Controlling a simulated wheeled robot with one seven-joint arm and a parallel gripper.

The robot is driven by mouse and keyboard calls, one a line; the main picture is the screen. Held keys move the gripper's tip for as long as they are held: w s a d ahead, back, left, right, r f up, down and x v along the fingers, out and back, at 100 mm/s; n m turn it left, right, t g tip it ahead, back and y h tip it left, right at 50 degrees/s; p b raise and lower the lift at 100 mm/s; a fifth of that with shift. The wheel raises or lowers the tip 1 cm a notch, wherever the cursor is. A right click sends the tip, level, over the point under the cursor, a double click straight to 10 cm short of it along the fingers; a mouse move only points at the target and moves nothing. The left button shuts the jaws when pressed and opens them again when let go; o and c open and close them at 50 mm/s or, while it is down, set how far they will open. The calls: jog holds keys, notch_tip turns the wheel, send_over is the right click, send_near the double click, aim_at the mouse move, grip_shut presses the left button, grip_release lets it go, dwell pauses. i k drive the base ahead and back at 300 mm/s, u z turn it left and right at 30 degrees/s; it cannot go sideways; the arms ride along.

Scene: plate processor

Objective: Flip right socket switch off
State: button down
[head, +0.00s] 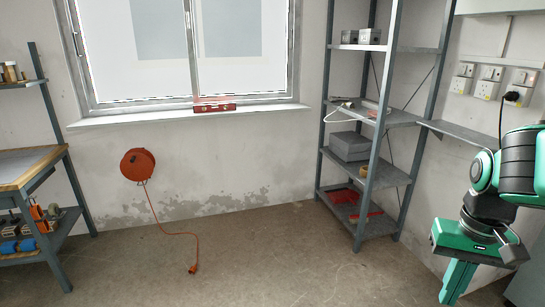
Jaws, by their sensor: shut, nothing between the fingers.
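Several white wall sockets are on the right wall. The rightmost socket (523,79) has a black plug (512,97) in it, with a black cable hanging down. A middle socket (487,87) and a left socket (460,84) sit beside it with nothing plugged in. The switch positions are too small to tell. My gripper (456,285) is at the lower right, green, pointing down, its fingers together and empty. It is well below the sockets in the picture and apart from them.
A grey metal shelf rack (386,140) stands left of the sockets. A narrow grey ledge (458,134) runs along the wall below them. An orange cable reel (138,165) hangs under the window, its cord on the floor. The middle floor is clear. A workbench (28,165) stands at left.

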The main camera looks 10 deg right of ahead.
aim_at(522, 76)
jog(key=u, duration=0.2)
jog(key=i, duration=2.3)
jog(key=z, duration=1.35)
jog(key=i, duration=0.95)
jog(key=z, duration=0.6)
